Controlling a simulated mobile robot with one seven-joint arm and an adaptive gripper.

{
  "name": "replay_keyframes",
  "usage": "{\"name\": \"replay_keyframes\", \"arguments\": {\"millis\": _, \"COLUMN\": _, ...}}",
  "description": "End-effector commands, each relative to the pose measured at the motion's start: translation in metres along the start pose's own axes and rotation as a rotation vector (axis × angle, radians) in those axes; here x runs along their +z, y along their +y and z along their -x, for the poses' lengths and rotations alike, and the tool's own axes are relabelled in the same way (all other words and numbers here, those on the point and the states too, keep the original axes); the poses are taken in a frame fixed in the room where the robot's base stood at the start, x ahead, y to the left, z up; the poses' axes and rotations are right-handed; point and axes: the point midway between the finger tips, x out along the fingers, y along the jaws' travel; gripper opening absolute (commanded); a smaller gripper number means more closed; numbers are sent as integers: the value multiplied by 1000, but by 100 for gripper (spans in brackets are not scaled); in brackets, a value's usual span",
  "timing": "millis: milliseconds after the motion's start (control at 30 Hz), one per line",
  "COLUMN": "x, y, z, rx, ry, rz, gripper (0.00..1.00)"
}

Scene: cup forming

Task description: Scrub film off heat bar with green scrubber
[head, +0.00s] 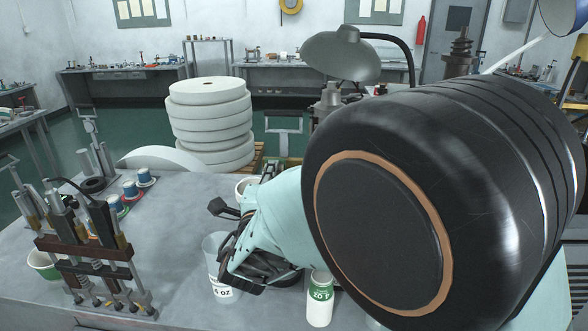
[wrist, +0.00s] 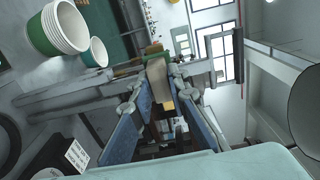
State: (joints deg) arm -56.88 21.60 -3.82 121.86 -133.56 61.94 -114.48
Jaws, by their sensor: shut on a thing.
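My gripper (head: 255,265) is low over the table in the head view, partly hidden by my own arm. In the wrist view its fingers (wrist: 158,85) close on a pale beige piece (wrist: 158,80) with a yellowish part beside it. A metal fixture with upright rods and a dark brown crossbar (head: 85,250) stands at the left of the table. I cannot tell whether this bar is the heat bar, and no film can be made out. My gripper is apart from it, to its right.
A clear labelled cup (head: 216,268) stands close to my gripper. The middle of the grey table (head: 175,225) is clear.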

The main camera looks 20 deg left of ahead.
Motion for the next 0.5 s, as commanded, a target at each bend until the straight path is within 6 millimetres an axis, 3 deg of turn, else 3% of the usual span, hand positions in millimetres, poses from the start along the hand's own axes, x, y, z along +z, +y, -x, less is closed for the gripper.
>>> {"name": "replay_keyframes", "arguments": {"millis": 500, "x": -33, "y": 0, "z": -3, "rx": -1, "ry": 6, "rz": 0, "gripper": 0}}
